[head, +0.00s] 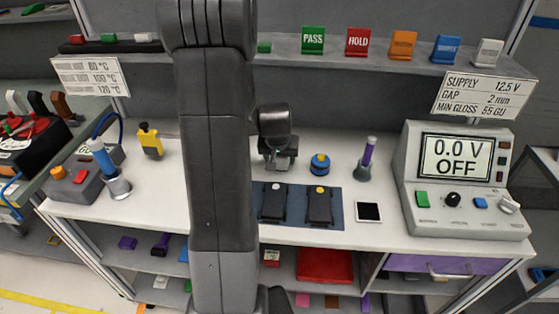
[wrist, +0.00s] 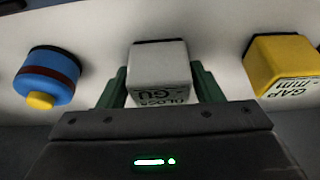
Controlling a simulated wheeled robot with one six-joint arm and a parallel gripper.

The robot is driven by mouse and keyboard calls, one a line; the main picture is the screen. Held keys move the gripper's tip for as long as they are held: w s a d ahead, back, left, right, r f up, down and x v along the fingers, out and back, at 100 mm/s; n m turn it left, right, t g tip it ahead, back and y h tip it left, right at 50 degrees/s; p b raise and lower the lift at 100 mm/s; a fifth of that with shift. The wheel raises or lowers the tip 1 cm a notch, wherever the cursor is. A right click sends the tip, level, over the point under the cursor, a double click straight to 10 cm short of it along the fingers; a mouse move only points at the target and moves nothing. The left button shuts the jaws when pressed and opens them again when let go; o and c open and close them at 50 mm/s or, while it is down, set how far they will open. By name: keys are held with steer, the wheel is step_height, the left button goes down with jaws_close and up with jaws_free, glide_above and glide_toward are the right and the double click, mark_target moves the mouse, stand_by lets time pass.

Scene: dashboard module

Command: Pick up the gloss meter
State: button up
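The gloss meter (wrist: 160,72) is a pale grey block with an upside-down "GLOSS GU" label, in the middle of the wrist view. My gripper (wrist: 160,68) is open, its two green fingers on either side of the meter with very narrow gaps. In the head view my gripper (head: 278,158) is low over the white bench (head: 350,216), left of a blue round item. There the meter is mostly or wholly hidden by my gripper and arm.
The blue round item with a yellow button (head: 319,163) stands close to my gripper; it also shows in the wrist view (wrist: 47,78). A yellow gap gauge (wrist: 282,66) is on the other side. Black pads (head: 319,205) lie in front; a shelf (head: 360,55) overhangs behind.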

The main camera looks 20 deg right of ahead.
steer(key=c, duration=0.7)
steer(key=shift+r, duration=0.1)
